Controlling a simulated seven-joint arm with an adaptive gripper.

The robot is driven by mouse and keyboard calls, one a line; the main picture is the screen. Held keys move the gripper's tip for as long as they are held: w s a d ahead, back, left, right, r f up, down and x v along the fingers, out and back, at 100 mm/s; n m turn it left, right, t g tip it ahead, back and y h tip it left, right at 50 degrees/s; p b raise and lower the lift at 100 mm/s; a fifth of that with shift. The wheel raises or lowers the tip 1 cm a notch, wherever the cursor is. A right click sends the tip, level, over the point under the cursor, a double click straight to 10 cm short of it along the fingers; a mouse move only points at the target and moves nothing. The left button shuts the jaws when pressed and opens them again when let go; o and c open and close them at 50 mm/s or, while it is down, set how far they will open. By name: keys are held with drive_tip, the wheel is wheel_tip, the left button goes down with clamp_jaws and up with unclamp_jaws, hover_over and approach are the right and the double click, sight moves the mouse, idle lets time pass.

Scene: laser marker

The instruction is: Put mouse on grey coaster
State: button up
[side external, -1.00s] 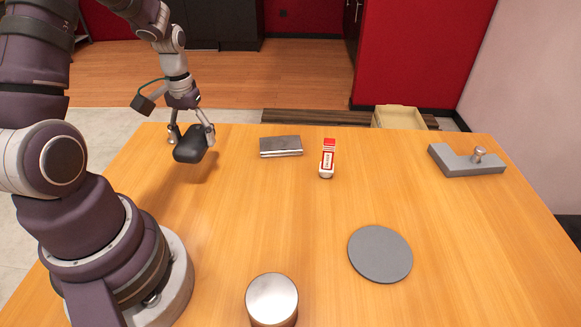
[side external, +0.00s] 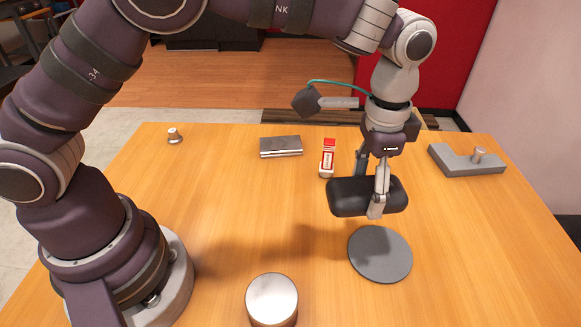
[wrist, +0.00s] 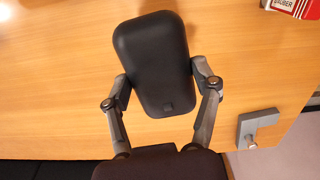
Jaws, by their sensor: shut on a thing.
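The black mouse (side external: 350,197) is held in the air between the fingers of my gripper (side external: 374,200). In the wrist view the mouse (wrist: 153,60) sits slightly tilted between the two fingertips of my gripper (wrist: 158,95), which press on its sides. The round grey coaster (side external: 380,256) lies flat on the table, below and slightly right of the mouse in the side external view. The mouse and the coaster are apart. The coaster is not seen in the wrist view.
A red and white marker box (side external: 327,160) stands behind the mouse. A dark flat case (side external: 281,146) lies to its left. A grey block with a knob (side external: 465,162) is at the right. A metal-topped cylinder (side external: 272,298) stands in front. A small knob (side external: 174,136) is back left.

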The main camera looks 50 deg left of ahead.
sight(364, 268)
drive_tip(key=shift+m, duration=0.8)
drive_tip(key=d+f, duration=0.1)
drive_tip(key=f, duration=0.2)
drive_tip(key=s+d+f, duration=0.1)
drive_tip(key=f, duration=0.2)
drive_tip(key=s+d+f, duration=0.1)
drive_tip(key=d+f, duration=0.1)
drive_tip(key=f, duration=0.2)
drive_tip(key=shift+f, duration=0.1)
drive_tip(key=o, duration=1.2)
drive_tip(key=shift+c, duration=0.2)
